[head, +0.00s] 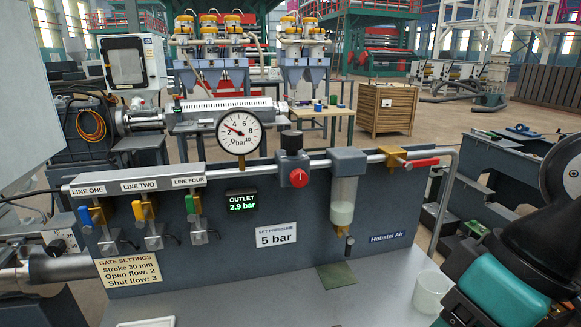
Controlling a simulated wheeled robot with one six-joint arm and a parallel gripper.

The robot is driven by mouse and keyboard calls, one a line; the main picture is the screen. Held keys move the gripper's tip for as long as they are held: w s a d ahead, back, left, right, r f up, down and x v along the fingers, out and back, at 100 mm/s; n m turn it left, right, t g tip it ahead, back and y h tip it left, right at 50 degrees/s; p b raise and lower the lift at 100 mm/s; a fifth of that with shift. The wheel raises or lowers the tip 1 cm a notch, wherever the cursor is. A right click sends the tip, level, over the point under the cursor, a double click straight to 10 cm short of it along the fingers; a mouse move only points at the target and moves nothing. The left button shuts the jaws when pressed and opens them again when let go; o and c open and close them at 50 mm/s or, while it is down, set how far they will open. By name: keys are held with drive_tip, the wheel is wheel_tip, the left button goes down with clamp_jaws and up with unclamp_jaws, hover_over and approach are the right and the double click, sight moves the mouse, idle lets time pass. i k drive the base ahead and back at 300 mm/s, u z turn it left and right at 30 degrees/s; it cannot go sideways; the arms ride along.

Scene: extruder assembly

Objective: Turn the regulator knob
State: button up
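The regulator (292,162) sits on the silver air pipe at the middle of the panel in the head view. A black knob (291,140) stands upright on its top, and a red round part with a small mark is on its front (299,178). The round gauge (239,131) to its left has its red needle near 3 bar. The green outlet display (242,202) reads 2.9 bar, and a label (276,235) below says set pressure 5 bar. My arm shows at the right edge, apart from the regulator; my gripper's fingers are not visible.
Three valves with blue, yellow and green handles (143,210) hang at left. A filter bowl (343,200), a yellow valve with a red lever (420,162) and a curved rail (446,200) lie right of the regulator. A white cup (431,291) stands on the grey bench (290,300).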

sight(292, 140)
drive_tip(key=k, duration=0.5)
drive_tip(key=u, duration=1.45)
drive_tip(key=i, duration=1.15)
drive_tip(key=z, duration=1.5)
